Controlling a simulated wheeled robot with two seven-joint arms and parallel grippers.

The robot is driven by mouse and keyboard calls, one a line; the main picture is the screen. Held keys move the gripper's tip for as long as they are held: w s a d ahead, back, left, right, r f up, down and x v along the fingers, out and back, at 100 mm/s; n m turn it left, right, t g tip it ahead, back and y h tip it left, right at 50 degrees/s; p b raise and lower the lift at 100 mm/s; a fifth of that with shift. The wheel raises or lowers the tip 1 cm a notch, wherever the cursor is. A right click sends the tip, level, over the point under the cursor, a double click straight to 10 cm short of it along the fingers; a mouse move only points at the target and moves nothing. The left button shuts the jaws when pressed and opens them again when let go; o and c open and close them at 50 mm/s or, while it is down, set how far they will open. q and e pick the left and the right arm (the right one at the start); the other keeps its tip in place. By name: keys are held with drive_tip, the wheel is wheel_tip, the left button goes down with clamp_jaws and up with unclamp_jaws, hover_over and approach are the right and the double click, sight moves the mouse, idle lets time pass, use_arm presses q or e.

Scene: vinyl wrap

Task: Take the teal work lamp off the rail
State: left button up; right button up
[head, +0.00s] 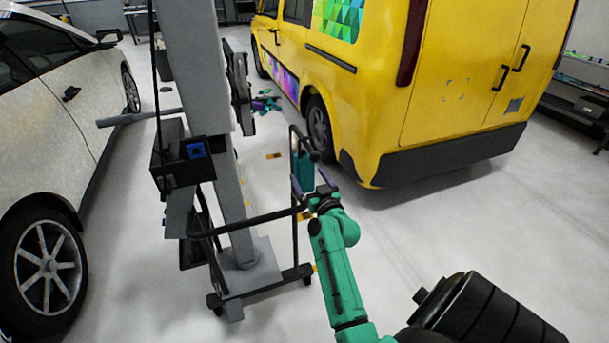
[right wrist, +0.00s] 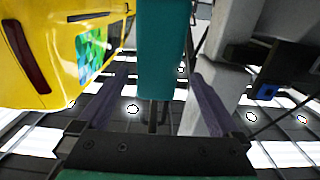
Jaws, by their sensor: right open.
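The teal work lamp (head: 303,168) hangs upright at a dark rail (head: 292,145) on the right side of a wheeled stand. My right gripper (head: 313,184) is open, its two purple fingers at the lower part of the lamp. In the right wrist view the lamp (right wrist: 163,50) shows as a teal block between the spread fingers of my right gripper (right wrist: 160,72), with gaps on both sides. I cannot tell whether either finger touches it. How the lamp is fixed to the rail is hidden. My left gripper is not in view.
The grey column of the stand (head: 232,190) rises left of the lamp, with a black box (head: 180,165) on it. A yellow van (head: 465,75) stands behind on the right, a white car (head: 55,130) on the left.

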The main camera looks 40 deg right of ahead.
sight(307, 171)
drive_tip(key=x, duration=0.2)
drive_tip(key=shift+w+d+f+b, duration=0.1)
drive_tip(key=shift+w+d+b, duration=0.15)
drive_tip(key=shift+w+b, duration=0.1)
drive_tip(key=shift+w+d, duration=0.25)
drive_tip(key=shift+a, duration=0.1)
drive_tip(key=shift+c, duration=0.3)
